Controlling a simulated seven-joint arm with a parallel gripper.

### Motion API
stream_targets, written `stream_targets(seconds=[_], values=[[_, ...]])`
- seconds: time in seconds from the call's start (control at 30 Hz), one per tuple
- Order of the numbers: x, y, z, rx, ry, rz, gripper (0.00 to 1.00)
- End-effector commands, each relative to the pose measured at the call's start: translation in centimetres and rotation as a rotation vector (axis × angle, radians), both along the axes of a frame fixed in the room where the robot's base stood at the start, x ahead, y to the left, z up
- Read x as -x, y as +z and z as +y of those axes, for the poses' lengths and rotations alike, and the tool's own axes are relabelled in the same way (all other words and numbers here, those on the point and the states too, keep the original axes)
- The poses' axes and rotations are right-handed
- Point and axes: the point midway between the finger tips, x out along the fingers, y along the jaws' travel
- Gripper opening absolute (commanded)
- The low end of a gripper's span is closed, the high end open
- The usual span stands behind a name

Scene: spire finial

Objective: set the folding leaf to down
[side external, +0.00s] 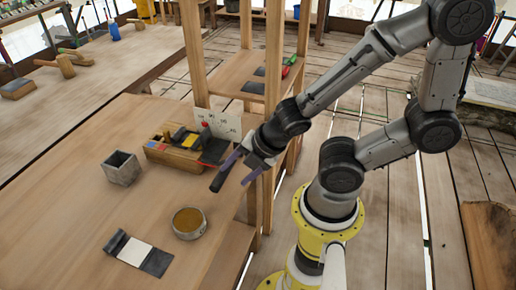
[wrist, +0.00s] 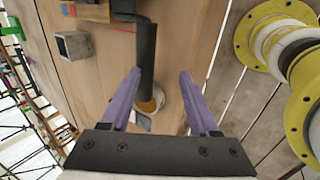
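A wooden block device (side external: 180,152) stands on the bench, with dark parts, a yellow patch, a red knob and a marked white card behind. A dark panel (side external: 214,150) at its right end may be the folding leaf; its angle is unclear. A dark bar (side external: 216,183) lies by my gripper's left finger. In the wrist view the dark bar (wrist: 147,55) runs down from the device and ends near the left fingertip. My gripper (side external: 235,177) is right of the device, fingers spread; it also shows in the wrist view (wrist: 160,73). I cannot tell whether it touches the bar.
A grey open box (side external: 121,168) stands left of the device. A round tin (side external: 188,222) and a dark-and-white folded piece (side external: 137,253) lie nearer the front. Wooden posts (side external: 273,100) rise behind my gripper. The bench's front left is clear.

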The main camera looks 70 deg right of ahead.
Motion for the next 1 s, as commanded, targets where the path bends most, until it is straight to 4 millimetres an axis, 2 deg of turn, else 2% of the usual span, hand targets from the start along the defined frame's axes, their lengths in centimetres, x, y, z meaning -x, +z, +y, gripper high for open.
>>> stream_targets(seconds=[0.37,0.8,1.0], values=[[1.4,3.2,0.0,0.001,-0.003,-0.019,0.61],[4.7,8.1,0.2,-0.006,0.007,-0.015,0.61],[5.4,9.0,0.2,-0.005,0.004,-0.010,0.61]])
